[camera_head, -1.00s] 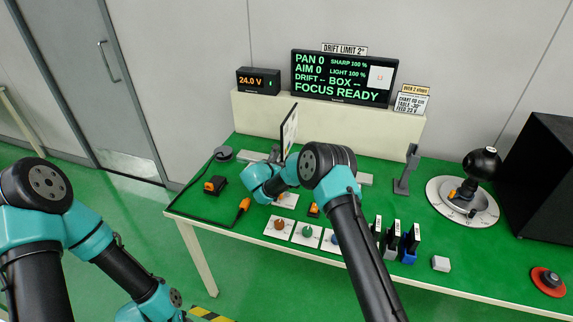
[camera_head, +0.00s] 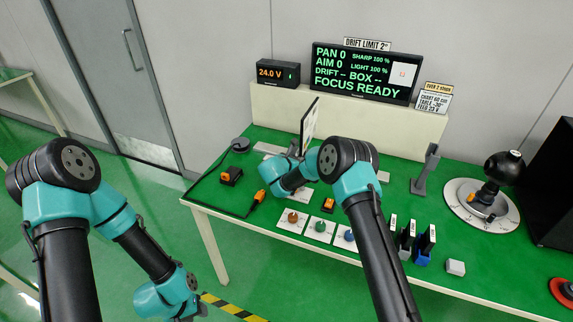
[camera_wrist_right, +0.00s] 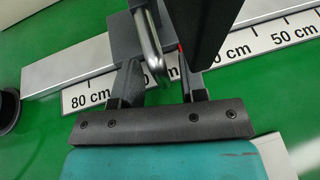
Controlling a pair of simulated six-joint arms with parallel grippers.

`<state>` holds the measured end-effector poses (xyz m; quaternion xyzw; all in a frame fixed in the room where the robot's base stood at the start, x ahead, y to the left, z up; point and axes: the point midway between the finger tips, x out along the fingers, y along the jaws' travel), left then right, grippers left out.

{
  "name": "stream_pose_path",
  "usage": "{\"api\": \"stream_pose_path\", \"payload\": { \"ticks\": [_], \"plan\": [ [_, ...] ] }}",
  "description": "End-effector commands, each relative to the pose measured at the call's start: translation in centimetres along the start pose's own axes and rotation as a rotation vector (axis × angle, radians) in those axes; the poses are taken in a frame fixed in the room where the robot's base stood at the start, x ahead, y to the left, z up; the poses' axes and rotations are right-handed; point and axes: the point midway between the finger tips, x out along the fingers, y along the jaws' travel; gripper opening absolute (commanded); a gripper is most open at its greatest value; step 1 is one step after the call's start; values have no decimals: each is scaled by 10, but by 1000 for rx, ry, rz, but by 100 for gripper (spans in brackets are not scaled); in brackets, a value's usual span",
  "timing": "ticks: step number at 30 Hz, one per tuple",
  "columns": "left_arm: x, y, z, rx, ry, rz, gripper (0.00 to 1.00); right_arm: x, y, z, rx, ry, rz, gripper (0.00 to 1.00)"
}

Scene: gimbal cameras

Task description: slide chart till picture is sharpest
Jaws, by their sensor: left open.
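The chart (camera_head: 309,125), a thin upright panel seen almost edge-on, stands on the rail at the back of the bench. In the right wrist view its dark plate (camera_wrist_right: 200,30) rises beside a bent metal handle (camera_wrist_right: 148,45) on a grey carriage block (camera_wrist_right: 124,36). My right gripper (camera_wrist_right: 160,68) has its fingers apart around the handle area; its tips are partly hidden, so I cannot tell whether they grip. The scale (camera_wrist_right: 88,97) shows 80 and 50 cm. The screen (camera_head: 365,75) reads SHARP 100 %, FOCUS READY. My left gripper (camera_head: 188,312) is open and empty, low beside the bench.
A 24.0 V meter (camera_head: 277,72) sits on the back ledge. Coloured knobs (camera_head: 320,226), upright modules (camera_head: 424,243) and a grey block (camera_head: 455,267) are along the front. A round dial base (camera_head: 462,216) with a black-headed device stands right. A cable runs along the left edge.

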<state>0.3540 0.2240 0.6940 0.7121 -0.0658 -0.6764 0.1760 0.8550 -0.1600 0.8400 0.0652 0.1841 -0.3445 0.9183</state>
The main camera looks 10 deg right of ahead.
Motion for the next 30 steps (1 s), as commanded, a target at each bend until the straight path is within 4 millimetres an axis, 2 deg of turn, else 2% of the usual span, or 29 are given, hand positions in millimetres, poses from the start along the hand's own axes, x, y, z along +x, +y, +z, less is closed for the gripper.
{"api": "stream_pose_path", "payload": {
  "ticks": [5, 24, 30],
  "plan": [
    [0, 0, 0, 0, 0, 0, 43, -18, 0, 0, -1, 0, 2, 39],
    [0, 0, 0, 0, 0, 0, 43, -139, 1, 1, -1, -1, 2, 39],
    [0, 0, 0, 0, 0, 0, 43, -164, 0, 0, 0, 0, 1, 39]
  ]
}}
